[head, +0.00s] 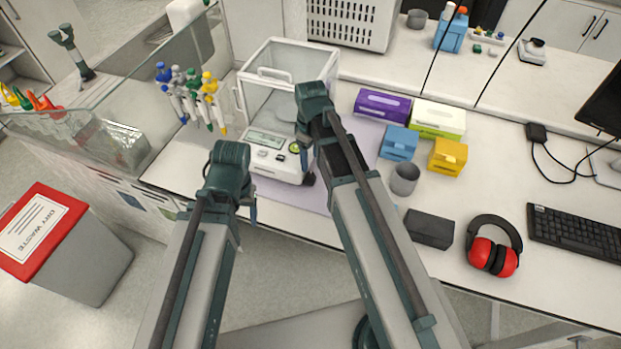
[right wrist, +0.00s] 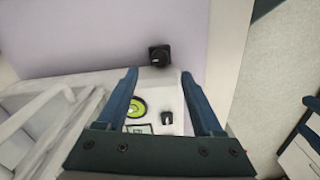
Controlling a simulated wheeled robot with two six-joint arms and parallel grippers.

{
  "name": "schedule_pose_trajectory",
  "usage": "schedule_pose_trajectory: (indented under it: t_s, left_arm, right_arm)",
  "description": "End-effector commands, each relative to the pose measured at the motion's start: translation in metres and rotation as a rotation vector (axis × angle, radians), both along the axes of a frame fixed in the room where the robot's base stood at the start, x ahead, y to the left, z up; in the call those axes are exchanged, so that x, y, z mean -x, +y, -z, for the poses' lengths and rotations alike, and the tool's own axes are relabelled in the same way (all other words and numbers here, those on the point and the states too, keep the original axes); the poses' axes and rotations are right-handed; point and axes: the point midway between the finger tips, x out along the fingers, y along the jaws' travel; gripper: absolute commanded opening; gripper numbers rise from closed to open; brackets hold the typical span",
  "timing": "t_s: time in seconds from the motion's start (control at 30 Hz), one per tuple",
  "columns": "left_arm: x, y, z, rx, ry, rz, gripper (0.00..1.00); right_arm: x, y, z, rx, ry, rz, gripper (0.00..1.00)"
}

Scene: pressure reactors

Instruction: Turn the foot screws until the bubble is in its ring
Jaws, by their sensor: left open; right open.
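The white balance (head: 268,160) with a glass draft shield stands on a lilac mat. Its round green bubble level (head: 294,148) is at the front right of the housing; it also shows between my fingers in the right wrist view (right wrist: 137,107). The bubble is too small to place against its ring. A black foot screw (head: 308,179) sticks out at the balance's front right corner, also in the right wrist view (right wrist: 159,55). My right gripper (right wrist: 160,76) is open and empty above that corner, apart from the screw. My left gripper (head: 249,207) is open left of the balance front.
Coloured pipettes (head: 190,92) hang on a rack at left. Purple (head: 382,105), blue (head: 398,143) and yellow (head: 447,158) boxes, a grey cup (head: 404,179) and a dark block (head: 429,229) stand to the right. A red-lidded waste bin (head: 70,240) is on the floor.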

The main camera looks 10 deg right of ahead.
Motion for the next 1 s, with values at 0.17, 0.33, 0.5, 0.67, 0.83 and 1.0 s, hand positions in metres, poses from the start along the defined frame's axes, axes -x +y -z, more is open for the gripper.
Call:
schedule_pose_trajectory:
  t_s: [0.17,0.33,0.5,0.67,0.83,1.0]
  left_arm:
    - [0.000,0.000,0.033,0.000,0.000,-0.001,0.68]
    - [0.000,0.000,0.056,0.000,0.000,-0.001,0.68]
    - [0.000,0.000,0.070,0.000,0.000,-0.001,0.68]
    - [0.000,0.000,0.072,0.000,0.000,-0.001,0.68]
    - [0.000,0.000,0.071,0.000,0.000,-0.001,0.68]
    - [0.000,0.000,0.071,0.000,0.000,-0.001,0.68]
  right_arm:
    - [0.000,0.000,0.033,0.000,0.000,0.000,0.68]
    - [0.000,0.000,0.056,0.000,0.000,0.000,0.68]
    - [0.000,0.000,0.070,0.000,0.000,0.000,0.68]
    - [0.000,0.000,0.072,0.000,0.000,0.000,0.68]
    - [0.000,0.000,0.071,0.000,0.000,0.000,0.68]
    - [0.000,0.000,0.071,0.000,0.000,0.000,0.41]
